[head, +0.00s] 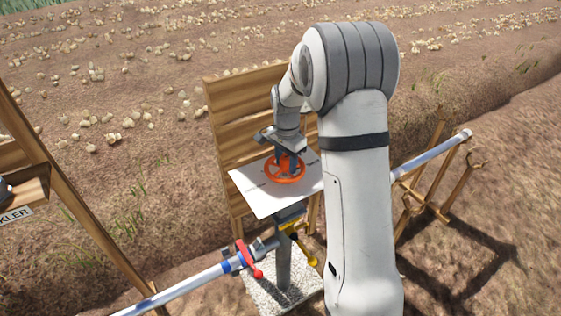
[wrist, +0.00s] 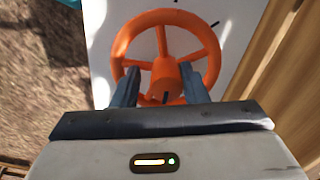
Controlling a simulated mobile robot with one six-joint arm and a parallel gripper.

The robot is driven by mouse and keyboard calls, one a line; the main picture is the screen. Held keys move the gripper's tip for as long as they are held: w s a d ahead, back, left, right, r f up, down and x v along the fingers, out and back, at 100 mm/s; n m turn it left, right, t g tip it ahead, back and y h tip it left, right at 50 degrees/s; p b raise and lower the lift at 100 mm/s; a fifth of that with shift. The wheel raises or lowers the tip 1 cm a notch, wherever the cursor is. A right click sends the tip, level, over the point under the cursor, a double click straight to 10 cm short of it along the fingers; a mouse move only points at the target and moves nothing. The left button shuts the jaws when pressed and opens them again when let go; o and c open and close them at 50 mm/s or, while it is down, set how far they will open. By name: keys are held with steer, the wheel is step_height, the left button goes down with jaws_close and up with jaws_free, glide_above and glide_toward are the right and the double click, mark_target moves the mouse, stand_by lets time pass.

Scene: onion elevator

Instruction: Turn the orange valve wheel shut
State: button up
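The orange valve wheel (head: 285,182) is mounted over a white plate (head: 262,205) in front of the wooden boards. It also shows in the wrist view (wrist: 165,74), with its round rim, spokes and central hub in sight. My gripper (head: 288,160) is right above the wheel, pointing down at it. In the wrist view its two grey fingers (wrist: 160,84) stand apart, one on each side of the hub, over the near part of the wheel. I see a gap between each finger and the hub. The fingertips' depth relative to the spokes is unclear.
Below the plate, a pipe (head: 190,289) carries a red lever (head: 248,260), and a yellow lever (head: 303,247) sits beside it. Wooden boards (head: 240,105) stand behind the wheel. A wooden frame (head: 70,200) is at left. Another pipe (head: 435,153) rests on wooden supports at right.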

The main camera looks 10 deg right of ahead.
mark_target(286, 158)
steer(key=shift+o, duration=1.2)
steer(key=shift+w+r, duration=0.1)
steer(key=shift+r, duration=0.1)
step_height(286, 158, up, 7)
steer(key=shift+f, duration=0.1)
steer(key=shift+r, duration=0.35)
steer(key=shift+r, duration=0.15)
steer(key=s+r+n+t, duration=0.1)
steer(key=s+n, duration=0.4)
steer(key=s, duration=0.9)
steer(key=s+a+r+n+t, duration=0.1)
steer(key=s+r+n, duration=0.2)
steer(key=s, duration=1)
steer(key=n, duration=0.3)
steer(key=shift+s+a+n+t, duration=0.25)
steer(key=shift+s+n+t, duration=0.05)
steer(key=shift+s, duration=0.1)
